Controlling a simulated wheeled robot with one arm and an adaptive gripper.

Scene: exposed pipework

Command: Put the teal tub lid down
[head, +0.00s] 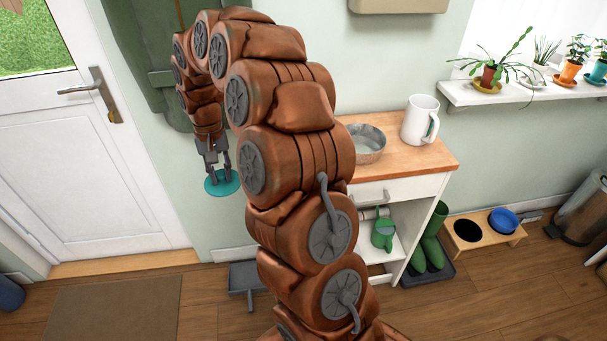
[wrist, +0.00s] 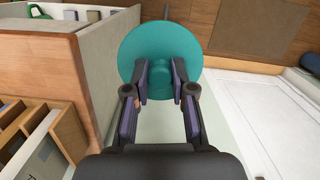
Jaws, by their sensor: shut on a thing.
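The teal tub lid (head: 222,184) is a round disc hanging below my gripper (head: 214,168) in the head view, in front of the pale green wall between the door and the cabinet. In the wrist view the lid (wrist: 132,48) shows as a broad teal disc with a raised knob at its middle. My gripper (wrist: 162,85) is shut on that knob, with one finger on each side. The lid is held in the air, well above the floor. The fingertips hide part of the knob.
A wooden-topped cabinet (head: 432,157) holds a metal bowl (head: 369,146) and a white jug (head: 419,120). Bare worktop shows between and in front of them. A white door (head: 75,150) is at left. Green boots (head: 432,245) and a feeding stand (head: 486,241) stand at right.

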